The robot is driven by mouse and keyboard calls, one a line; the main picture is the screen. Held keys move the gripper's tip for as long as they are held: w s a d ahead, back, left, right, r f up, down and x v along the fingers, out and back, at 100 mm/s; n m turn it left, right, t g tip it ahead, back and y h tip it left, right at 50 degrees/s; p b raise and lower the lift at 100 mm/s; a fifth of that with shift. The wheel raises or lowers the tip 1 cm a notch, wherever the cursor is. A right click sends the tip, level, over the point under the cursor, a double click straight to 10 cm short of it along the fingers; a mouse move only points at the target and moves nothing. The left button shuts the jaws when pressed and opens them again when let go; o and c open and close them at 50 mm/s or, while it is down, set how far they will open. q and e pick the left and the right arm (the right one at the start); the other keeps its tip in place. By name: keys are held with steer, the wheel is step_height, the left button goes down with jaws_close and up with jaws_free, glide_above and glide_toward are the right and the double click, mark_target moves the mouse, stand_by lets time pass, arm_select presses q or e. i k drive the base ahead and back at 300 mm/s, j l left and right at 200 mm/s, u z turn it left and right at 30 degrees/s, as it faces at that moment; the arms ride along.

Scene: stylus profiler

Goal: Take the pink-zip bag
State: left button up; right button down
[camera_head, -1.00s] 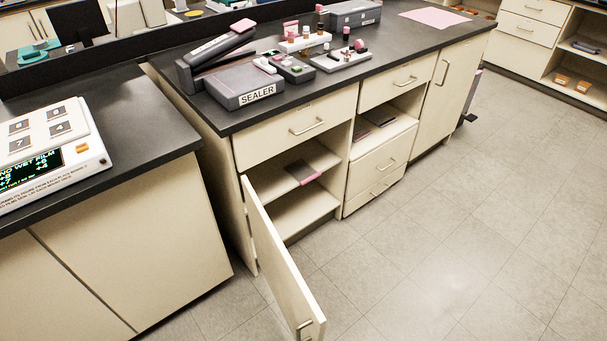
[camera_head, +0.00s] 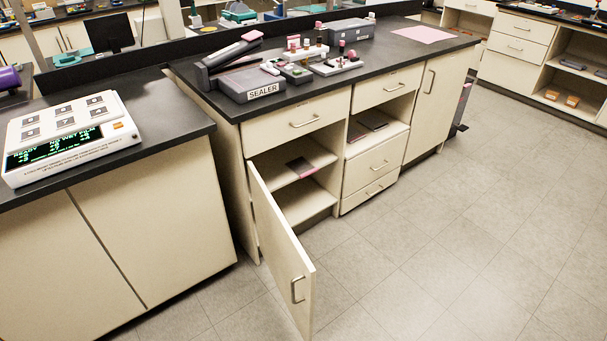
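A flat grey bag with a pink edge (camera_head: 302,168) lies on the upper shelf inside the open cabinet, under the counter that bears the sealer. It seems to be the pink-zip bag. Other flat dark items (camera_head: 368,126), one with a pinkish edge, lie in the open compartment to the right; they are too small to tell apart. Neither of my grippers is in view.
The cabinet door (camera_head: 283,255) stands open and juts out over the floor. The sealer (camera_head: 255,82) and small bottles stand on the dark counter. A keypad device (camera_head: 70,135) is on the left counter. The tiled floor (camera_head: 440,240) is clear.

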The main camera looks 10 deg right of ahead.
mark_target(302, 168)
steer(key=z, duration=1.45)
steer(key=i+l, duration=0.1)
steer(key=i, duration=0.45)
steer(key=i+l, duration=0.15)
steer(key=i, duration=0.4)
steer(key=i+l, duration=0.1)
steer(key=i, duration=0.4)
steer(key=i+u, duration=0.2)
steer(key=i, duration=0.45)
steer(key=i+u, duration=0.2)
steer(key=i, duration=0.45)
steer(key=i+l+u, duration=0.2)
steer(key=i, duration=0.45)
steer(key=j+u, duration=0.1)
steer(key=u, duration=1.8)
